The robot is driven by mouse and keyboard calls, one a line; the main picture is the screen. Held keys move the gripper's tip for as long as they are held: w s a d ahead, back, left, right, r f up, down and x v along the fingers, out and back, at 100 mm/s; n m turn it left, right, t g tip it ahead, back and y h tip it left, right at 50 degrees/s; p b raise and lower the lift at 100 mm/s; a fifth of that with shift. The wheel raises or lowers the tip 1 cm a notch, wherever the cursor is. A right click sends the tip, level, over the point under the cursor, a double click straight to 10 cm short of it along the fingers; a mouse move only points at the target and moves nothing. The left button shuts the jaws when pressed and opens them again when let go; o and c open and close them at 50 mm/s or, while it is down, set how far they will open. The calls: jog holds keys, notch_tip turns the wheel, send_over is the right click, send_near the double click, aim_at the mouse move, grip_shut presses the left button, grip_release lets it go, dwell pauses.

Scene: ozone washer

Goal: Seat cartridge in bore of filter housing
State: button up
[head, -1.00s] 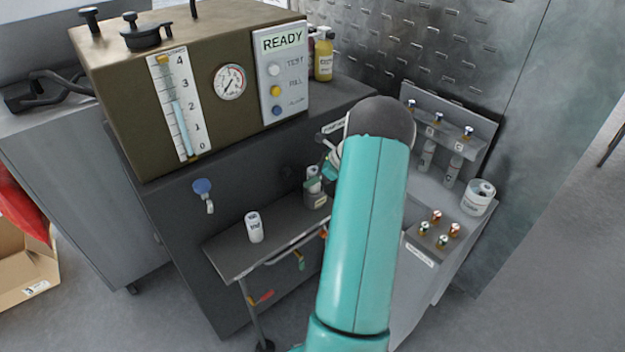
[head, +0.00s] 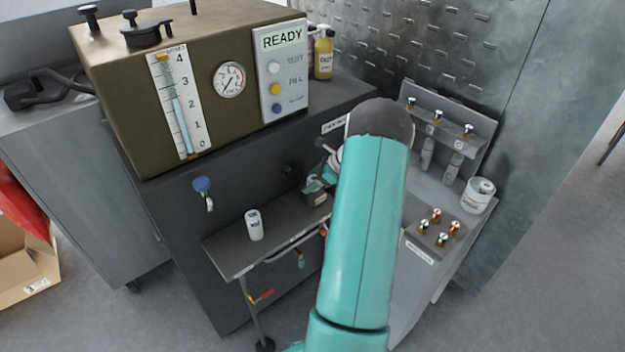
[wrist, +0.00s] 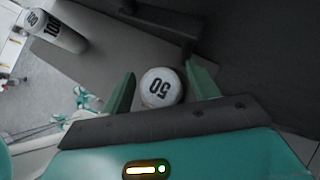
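A white cartridge marked 50 (wrist: 162,88) shows end-on in the wrist view, between the two fingers of my gripper (wrist: 162,92). The fingers are apart with narrow gaps beside the cartridge, so the gripper looks open around it. In the head view my gripper (head: 322,176) is low over a small grey-green block (head: 316,197) on the shelf, and it hides the cartridge. A second white cartridge stands upright on the shelf (head: 254,225); it is marked 100 in the wrist view (wrist: 57,32). I cannot make out the filter housing's bore.
The narrow grey shelf (head: 230,258) has free room around the second cartridge. Coloured valve handles hang below it. A blue-knobbed tap (head: 203,190) sticks out above. To the right stand a rack of fittings (head: 437,232) and a white tub (head: 479,196).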

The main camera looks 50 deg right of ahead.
jog(key=shift+r, duration=0.55)
jog(key=v, duration=1.2)
jog(key=w+a+r+n+g, duration=0.1)
jog(key=w+a+r+n, duration=0.3)
jog(key=a, duration=0.6)
jog(key=w+a+r+n+g+h, duration=0.1)
jog(key=a+r+n+g, duration=0.1)
jog(key=a+r+n, duration=0.6)
jog(key=w+a+r+n+g, duration=0.1)
jog(key=w+a+r+n, duration=0.15)
jog(key=a, duration=0.95)
jog(key=s+a+r+n+h, duration=0.1)
jog(key=s+a+n, duration=0.6)
jog(key=a, duration=0.4)
jog(key=s+a+r+n+t+h, duration=0.1)
jog(key=s+a+r+n, duration=0.1)
jog(key=s+a+n, duration=0.5)
jog(key=a+n, duration=0.2)
jog(key=a, duration=0.2)
jog(key=shift+r+t+h, duration=0.2)
jog(key=shift+t+h, duration=0.1)
jog(key=shift+h, duration=0.1)
